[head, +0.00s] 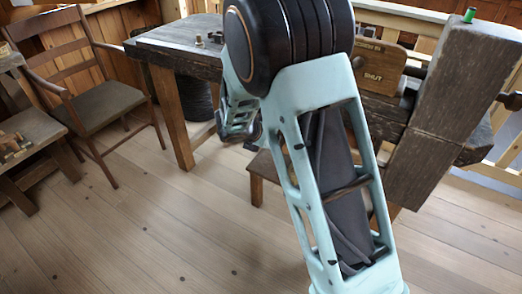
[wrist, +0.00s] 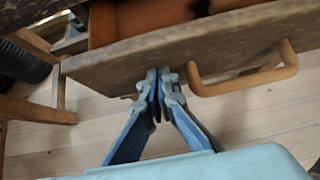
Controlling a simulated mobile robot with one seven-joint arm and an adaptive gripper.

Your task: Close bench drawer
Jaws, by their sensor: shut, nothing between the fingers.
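In the wrist view the bench drawer's front panel (wrist: 120,68) runs across the picture, worn grey-brown wood. A light wooden bar handle (wrist: 243,82) sits on it to the right. Behind the panel the drawer's reddish-brown inside (wrist: 140,17) shows, so the drawer stands open. My gripper (wrist: 160,82) is shut and empty, its fingertips at the panel's face, left of the handle; whether they touch it I cannot tell. In the head view the workbench (head: 180,58) stands behind my arm, which hides the drawer and most of my gripper.
A wooden chair (head: 115,100) with a dark seat stands left of the bench. A low table (head: 30,130) with small wooden pieces is at the far left. A thick timber post (head: 450,110) and a board marked "SHUT" (head: 378,68) are at the right. The plank floor (head: 150,235) in front is clear.

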